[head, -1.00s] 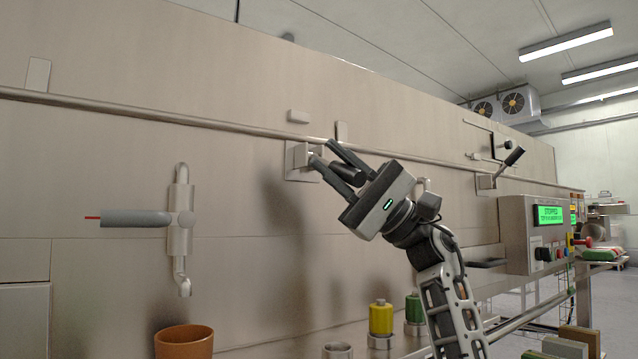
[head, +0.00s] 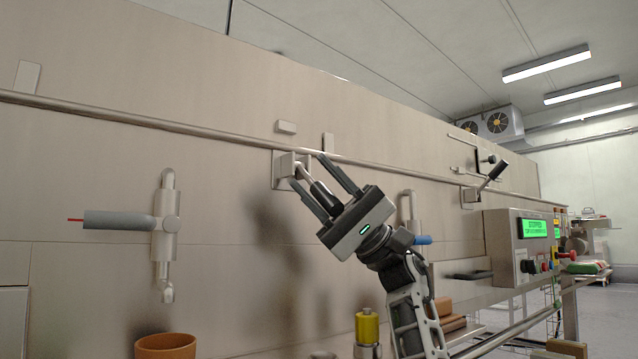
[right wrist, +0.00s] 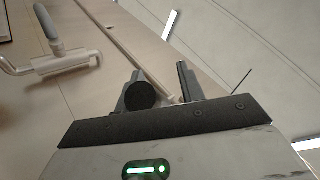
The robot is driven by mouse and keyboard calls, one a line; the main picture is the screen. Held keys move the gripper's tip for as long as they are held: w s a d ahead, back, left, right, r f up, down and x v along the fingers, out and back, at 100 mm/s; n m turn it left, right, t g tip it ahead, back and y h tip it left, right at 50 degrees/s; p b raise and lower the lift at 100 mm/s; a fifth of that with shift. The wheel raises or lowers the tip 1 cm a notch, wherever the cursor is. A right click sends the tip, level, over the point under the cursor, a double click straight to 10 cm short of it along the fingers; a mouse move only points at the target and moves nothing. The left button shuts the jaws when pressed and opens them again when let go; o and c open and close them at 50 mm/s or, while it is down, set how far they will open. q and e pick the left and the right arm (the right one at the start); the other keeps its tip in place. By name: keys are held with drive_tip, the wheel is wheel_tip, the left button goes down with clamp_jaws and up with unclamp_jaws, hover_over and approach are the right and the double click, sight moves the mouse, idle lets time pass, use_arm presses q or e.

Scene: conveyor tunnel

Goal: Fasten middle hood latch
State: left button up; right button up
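The middle hood latch is a pale square plate (head: 283,170) on the hood wall with a short metal arm and a dark cylindrical grip (head: 322,195). The grip slants down and right from the plate. My right gripper (head: 307,169) is open, with one finger on each side of the grip. A gap shows between the grip and the upper finger; the grip lies close to the lower finger, and contact cannot be told. In the right wrist view, the grip's round dark end (right wrist: 140,96) shows in front of the left finger. My left gripper is not in view.
A grey lever (head: 120,220) on a pale pipe fitting sticks out to the left. Another latch with a black raised handle (head: 491,178) is at the right. A control box (head: 515,243), a yellow-topped cylinder (head: 367,328) and a brown pot (head: 165,346) are below.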

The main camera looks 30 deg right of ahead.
drive_tip(key=v, duration=0.7)
drive_tip(key=shift+d+f+p, duration=0.15)
drive_tip(key=shift+d+p, duration=0.1)
drive_tip(key=shift+p, duration=0.05)
